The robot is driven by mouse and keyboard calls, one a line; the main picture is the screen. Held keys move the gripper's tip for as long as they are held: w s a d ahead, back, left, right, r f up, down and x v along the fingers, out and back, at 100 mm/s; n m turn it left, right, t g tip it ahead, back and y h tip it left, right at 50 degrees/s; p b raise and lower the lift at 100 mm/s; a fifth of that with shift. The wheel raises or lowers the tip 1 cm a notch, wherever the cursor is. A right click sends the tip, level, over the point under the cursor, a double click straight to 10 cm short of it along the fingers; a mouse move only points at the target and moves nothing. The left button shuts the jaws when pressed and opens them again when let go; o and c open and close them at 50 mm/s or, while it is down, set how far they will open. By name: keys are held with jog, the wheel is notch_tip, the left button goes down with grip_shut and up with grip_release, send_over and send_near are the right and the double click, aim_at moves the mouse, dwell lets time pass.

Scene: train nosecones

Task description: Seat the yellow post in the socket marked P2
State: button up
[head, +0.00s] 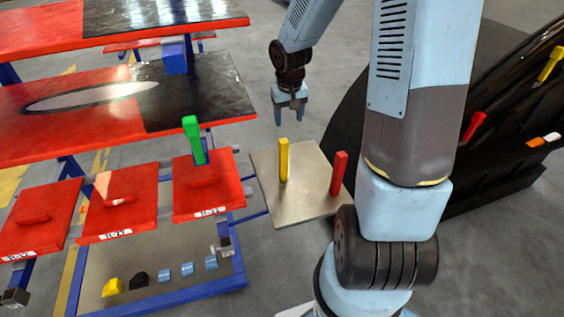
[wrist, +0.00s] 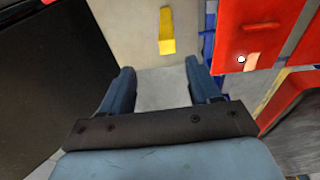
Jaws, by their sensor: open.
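A yellow post (head: 283,160) stands upright on a grey metal plate (head: 290,213). It also shows in the wrist view (wrist: 167,32), above the gap between my fingers. My gripper (head: 290,120) is open and empty, in the air above and behind the post in the head view; it also shows in the wrist view (wrist: 160,76). Three red socket panels stand in a row at left: a left one (head: 48,208), a middle one (head: 135,190) and a right one (head: 222,192). A green post (head: 194,140) stands in the right panel. The panel labels are too small to read surely.
A red post (head: 338,175) stands on the plate, right of the yellow one. Another yellow post (head: 551,64) and red post (head: 474,126) are on the black nosecone at right. A blue-framed bench (head: 170,297) with several small blocks stands below the panels.

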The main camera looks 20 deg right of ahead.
aim_at(283, 151)
jog(key=shift+y, duration=0.3)
jog(key=shift+w+a+f, duration=0.1)
jog(key=shift+w+f, duration=0.45)
jog(key=shift+f, duration=2.3)
jog(key=shift+w+a+f, duration=0.1)
jog(key=shift+w+f, duration=0.45)
jog(key=shift+f, duration=2.35)
jog(key=shift+w+a+f, duration=0.1)
jog(key=shift+w+f, duration=0.45)
jog(key=shift+f, duration=2.3)
jog(key=shift+c, duration=0.3)
grip_shut()
